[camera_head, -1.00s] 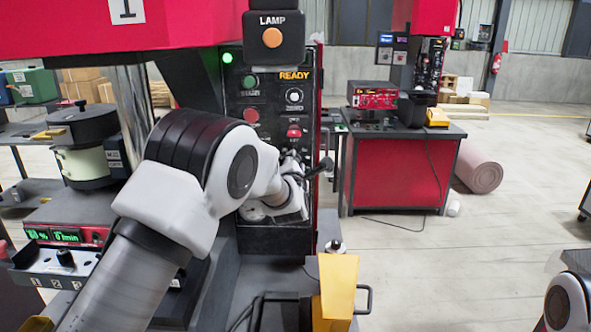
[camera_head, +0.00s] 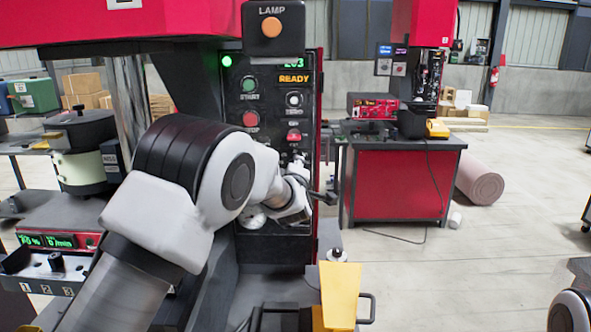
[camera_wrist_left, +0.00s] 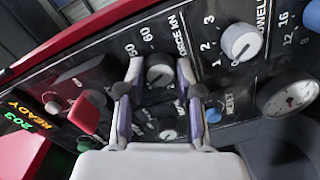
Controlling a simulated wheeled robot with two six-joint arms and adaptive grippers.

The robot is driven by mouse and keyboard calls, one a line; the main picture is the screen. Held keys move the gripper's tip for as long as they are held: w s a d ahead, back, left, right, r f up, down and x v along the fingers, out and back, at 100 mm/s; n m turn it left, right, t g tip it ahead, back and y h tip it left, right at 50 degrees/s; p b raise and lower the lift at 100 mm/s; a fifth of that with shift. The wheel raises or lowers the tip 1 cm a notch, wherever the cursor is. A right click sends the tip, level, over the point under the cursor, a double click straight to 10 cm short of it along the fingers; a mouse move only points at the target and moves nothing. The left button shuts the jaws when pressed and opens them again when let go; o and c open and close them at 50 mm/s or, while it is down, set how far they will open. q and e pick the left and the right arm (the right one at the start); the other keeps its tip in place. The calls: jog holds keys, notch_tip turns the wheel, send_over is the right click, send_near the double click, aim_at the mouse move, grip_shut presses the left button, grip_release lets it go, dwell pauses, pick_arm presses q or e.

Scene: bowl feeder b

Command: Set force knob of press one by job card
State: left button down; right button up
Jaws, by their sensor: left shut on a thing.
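Press one's black control panel (camera_head: 310,110) stands in the middle of the head view. My left arm reaches across it, and my left gripper (camera_head: 328,195) is at its lower right part. In the left wrist view my left gripper (camera_wrist_left: 160,78) is shut on the force knob (camera_wrist_left: 160,70), with one finger on each side. The knob is grey and round, beside the label FORCE KN and the marks 50 and 60. Its pointer setting is not clear. I cannot make out a job card. My right gripper is out of view.
A yellow block (camera_head: 339,294) stands below right.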

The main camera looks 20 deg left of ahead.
pick_arm(q)
jog(key=shift+w+r+m+p, duration=0.1)
jog(key=shift+r+m+p, duration=0.1)
jog(key=shift+m, duration=0.7)
jog(key=shift+r+m+p, duration=0.15)
jog(key=shift+r+m, duration=0.05)
jog(key=shift+m, duration=0.7)
jog(key=c, duration=0.8)
grip_release()
jog(key=shift+c, duration=0.2)
jog(key=shift+o, duration=0.4)
jog(key=shift+a+f, duration=0.1)
jog(key=shift+f, duration=0.15)
jog(key=v, duration=0.7)
jog(key=shift+s, duration=0.2)
